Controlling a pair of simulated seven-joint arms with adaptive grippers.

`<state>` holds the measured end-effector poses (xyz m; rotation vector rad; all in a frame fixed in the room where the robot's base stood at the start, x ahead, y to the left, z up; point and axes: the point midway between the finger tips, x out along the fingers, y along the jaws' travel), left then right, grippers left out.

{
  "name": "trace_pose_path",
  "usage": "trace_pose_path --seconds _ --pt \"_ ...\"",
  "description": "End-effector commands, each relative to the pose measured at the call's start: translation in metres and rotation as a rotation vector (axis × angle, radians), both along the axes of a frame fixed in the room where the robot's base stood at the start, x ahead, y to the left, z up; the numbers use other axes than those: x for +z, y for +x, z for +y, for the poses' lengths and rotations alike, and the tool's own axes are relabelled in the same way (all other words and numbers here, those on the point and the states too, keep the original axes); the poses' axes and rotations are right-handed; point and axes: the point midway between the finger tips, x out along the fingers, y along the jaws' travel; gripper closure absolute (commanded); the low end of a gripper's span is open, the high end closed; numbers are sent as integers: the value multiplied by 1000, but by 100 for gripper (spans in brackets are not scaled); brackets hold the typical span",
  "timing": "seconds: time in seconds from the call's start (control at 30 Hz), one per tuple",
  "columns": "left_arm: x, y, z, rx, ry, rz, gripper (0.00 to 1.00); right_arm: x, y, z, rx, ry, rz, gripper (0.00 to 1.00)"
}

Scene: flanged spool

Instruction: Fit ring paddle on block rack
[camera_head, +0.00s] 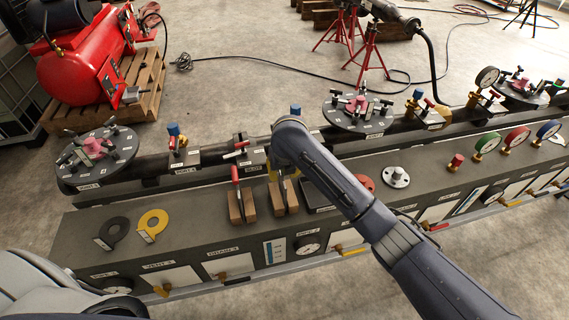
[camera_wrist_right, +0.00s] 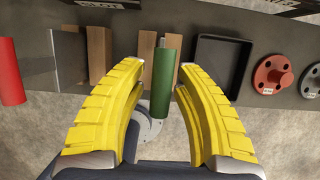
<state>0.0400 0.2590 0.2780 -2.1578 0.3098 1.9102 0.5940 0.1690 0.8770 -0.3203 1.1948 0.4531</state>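In the right wrist view a green handle (camera_wrist_right: 167,75) lies between the yellow fingers of my right gripper (camera_wrist_right: 163,75). A narrow gap shows at its left side, and contact on the right is unclear. The handle overlaps the right block rack (camera_wrist_right: 189,48), where a grey edge shows at its far end. A pale curved piece by the fingers is mostly hidden; I cannot tell what it is. In the head view the left block rack (camera_head: 249,207) holds a red-handled paddle (camera_head: 235,174). My left gripper is out of sight.
A dark tray (camera_wrist_right: 222,66) and a red flange (camera_wrist_right: 274,76) lie right of the rack. A pipe with valves runs behind.

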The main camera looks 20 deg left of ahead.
Motion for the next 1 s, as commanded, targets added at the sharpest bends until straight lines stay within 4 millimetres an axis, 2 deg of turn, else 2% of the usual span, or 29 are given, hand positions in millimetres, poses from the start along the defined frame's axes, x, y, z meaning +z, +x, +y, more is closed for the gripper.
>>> trace_pose_path --seconds 0.3,0.5,0.7,1.0 --pt "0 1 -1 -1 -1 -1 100 54 -15 -10 2 1 -6 69" --pt "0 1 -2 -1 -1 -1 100 81 -24 -14 2 1 -5 69" --pt "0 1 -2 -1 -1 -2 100 95 -29 -17 1 1 -4 69" --pt "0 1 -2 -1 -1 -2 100 100 -31 -18 0 1 -2 69"
